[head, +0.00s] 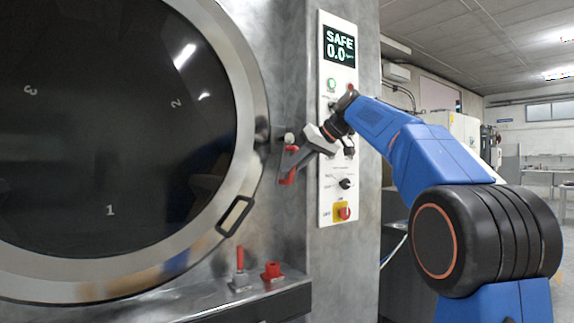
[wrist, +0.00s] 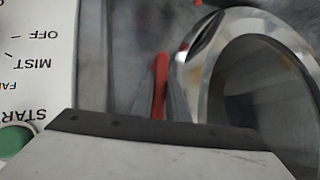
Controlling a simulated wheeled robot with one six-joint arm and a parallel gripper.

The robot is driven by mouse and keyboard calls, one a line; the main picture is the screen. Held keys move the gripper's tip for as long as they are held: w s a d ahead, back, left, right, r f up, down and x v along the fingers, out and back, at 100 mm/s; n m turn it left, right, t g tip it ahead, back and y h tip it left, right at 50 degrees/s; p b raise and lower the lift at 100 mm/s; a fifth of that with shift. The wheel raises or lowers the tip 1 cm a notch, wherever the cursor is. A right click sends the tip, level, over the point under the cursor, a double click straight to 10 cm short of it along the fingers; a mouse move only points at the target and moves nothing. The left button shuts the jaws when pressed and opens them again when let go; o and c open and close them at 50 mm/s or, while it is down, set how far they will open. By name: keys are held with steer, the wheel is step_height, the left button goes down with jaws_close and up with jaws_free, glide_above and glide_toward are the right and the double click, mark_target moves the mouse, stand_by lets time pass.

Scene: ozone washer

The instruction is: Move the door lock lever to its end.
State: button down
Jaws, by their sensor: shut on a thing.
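The door lock lever shows as a red handle (head: 288,180) on the metal wall between the round door and the control panel. My gripper (head: 284,168) reaches in from the right and is shut on this lever. In the wrist view the red handle (wrist: 160,86) stands between the grey fingers, above the pale gripper body. The fingers hide part of the lever, and its pivot is hard to make out. The round door (head: 248,90) with dark glass is closed, as far as the head view shows.
The control panel (head: 328,205) is just right of the lever, with a SAFE display (head: 339,47), knobs and a red button (head: 344,213). A small red-handled lever (head: 240,262) and a red fitting (head: 271,272) stand on the ledge below. The room at far right is open.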

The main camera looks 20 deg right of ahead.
steer(key=shift+w+d+f+n+t+h, duration=0.1)
steer(key=shift+w+d+n+t+h, duration=0.15)
steer(key=shift+d+h, duration=0.3)
steer(key=shift+w+d+f+n+t+h, duration=0.1)
steer(key=shift+d+n+h, duration=0.25)
steer(key=shift+d+h, duration=0.15)
steer(key=shift+d, duration=0.1)
steer(key=c, duration=1.7)
jaws_free()
steer(key=shift+c, duration=0.2)
steer(key=v, duration=1.7)
steer(key=shift+r, duration=0.25)
steer(key=shift+s+d, duration=0.1)
